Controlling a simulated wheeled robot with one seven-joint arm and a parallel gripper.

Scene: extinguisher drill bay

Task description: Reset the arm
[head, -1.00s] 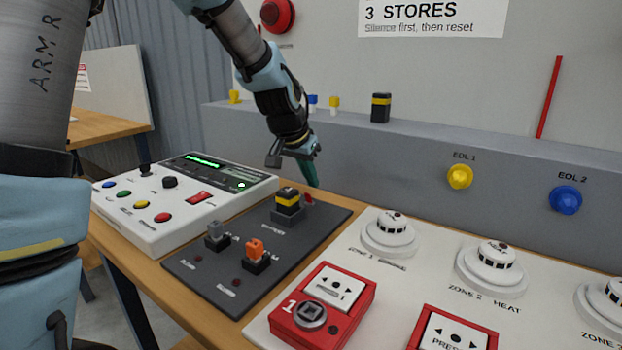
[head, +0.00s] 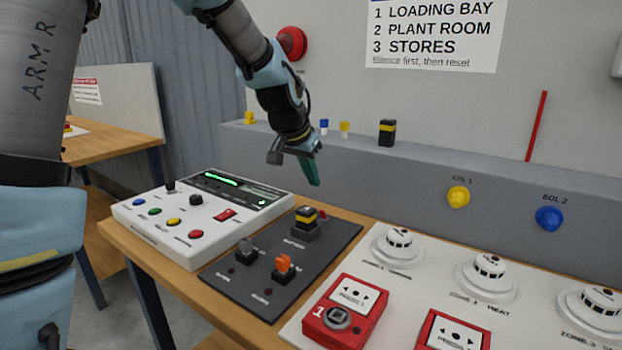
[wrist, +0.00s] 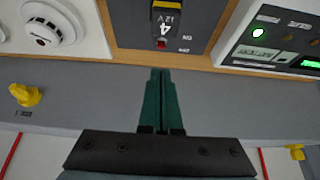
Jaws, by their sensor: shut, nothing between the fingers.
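My gripper (head: 312,172) has green fingers and hangs in the air behind the bench, near the grey ledge. In the wrist view its fingers (wrist: 162,85) lie together, shut and empty. My arm comes down from the top of the head view, bent, with the fingers pointing down. Below and in front of the gripper is the dark relay panel (head: 250,285). The black and yellow block also shows in the wrist view (wrist: 166,18).
A white control panel (head: 150,222) with coloured buttons stands left on the wooden bench. White detectors (head: 398,246) and red call points (head: 345,308) sit at right. The grey ledge (head: 400,175) behind carries small blocks and yellow and blue knobs. A red sounder (head: 292,43) is on the wall.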

